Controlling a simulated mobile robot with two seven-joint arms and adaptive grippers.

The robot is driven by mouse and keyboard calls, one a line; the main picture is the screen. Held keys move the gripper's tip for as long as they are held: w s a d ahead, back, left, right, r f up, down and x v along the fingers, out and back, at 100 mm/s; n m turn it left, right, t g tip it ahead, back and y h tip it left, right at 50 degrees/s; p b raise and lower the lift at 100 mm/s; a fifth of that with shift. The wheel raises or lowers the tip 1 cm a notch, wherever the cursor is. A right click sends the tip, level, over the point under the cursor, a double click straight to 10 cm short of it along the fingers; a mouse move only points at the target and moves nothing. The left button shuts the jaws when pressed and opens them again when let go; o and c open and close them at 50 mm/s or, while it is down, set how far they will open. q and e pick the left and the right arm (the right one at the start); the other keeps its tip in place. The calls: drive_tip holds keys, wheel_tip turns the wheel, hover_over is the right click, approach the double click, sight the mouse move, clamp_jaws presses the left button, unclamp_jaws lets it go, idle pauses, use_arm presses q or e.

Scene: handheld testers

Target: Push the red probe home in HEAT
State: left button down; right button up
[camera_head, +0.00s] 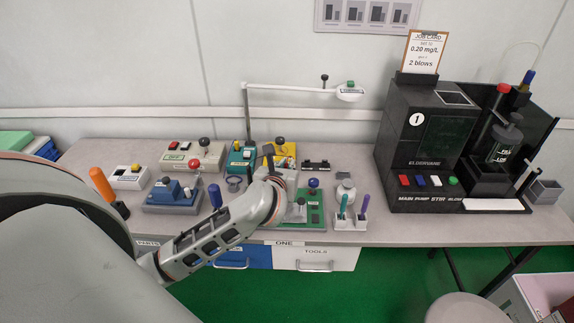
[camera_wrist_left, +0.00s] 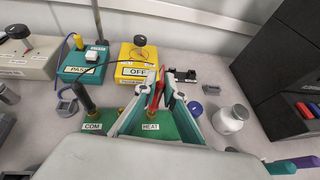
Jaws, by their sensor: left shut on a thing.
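My left gripper (camera_wrist_left: 160,78) is shut on the red probe (camera_wrist_left: 156,92) in the left wrist view. The probe points down toward the brass socket above the HEAT label (camera_wrist_left: 151,126) on the green tester (camera_wrist_left: 190,125). I cannot tell how deep its tip sits. The black probe (camera_wrist_left: 85,97) stands tilted at the COM label (camera_wrist_left: 92,127), left of it. In the head view the left arm reaches over the bench and its hand (camera_head: 268,168) is at the green tester (camera_head: 316,213); the red probe is not clear there. My right gripper is not in view.
A yellow OFF box (camera_wrist_left: 138,62) and a teal PASS box (camera_wrist_left: 82,66) stand behind the tester. A white jar (camera_wrist_left: 230,118) stands to the right. A pen holder (camera_head: 350,218) and the large black machine (camera_head: 432,140) are further right. A dark cable crosses near the boxes.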

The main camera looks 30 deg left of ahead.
use_arm(q)
drive_tip(key=shift+f+b, duration=0.35)
drive_tip(key=shift+f, duration=0.3)
drive_tip(key=c, duration=2)
unclamp_jaws()
drive_tip(key=shift+c, duration=0.2)
drive_tip(key=v, duration=1.2)
drive_tip(key=shift+r, duration=0.15)
